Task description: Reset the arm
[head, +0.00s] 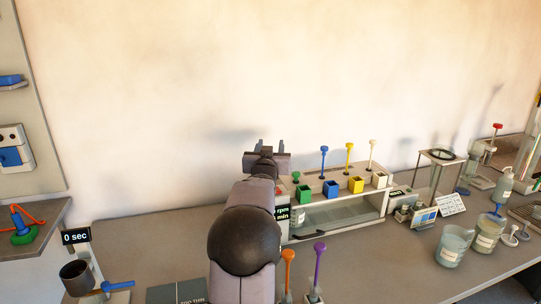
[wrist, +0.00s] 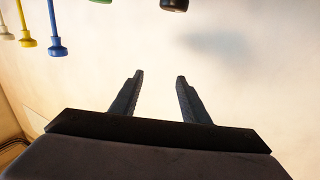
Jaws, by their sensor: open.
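My gripper (head: 269,145) is raised above the bench at the left end of the stirrer rack, in front of the pale wall. In the wrist view my gripper (wrist: 158,78) shows two dark fingers spread apart with nothing between them. The arm reaches up and away from the front of the bench and hides part of the rack's left end.
The grey rack (head: 335,199) holds colored cups and upright stirrers, including blue (head: 323,152) and yellow (head: 349,148). Orange (head: 288,258) and purple (head: 319,250) stirrers stand in front. Beakers (head: 453,245) stand at right, a dark cup (head: 76,276) at left. The left bench is mostly clear.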

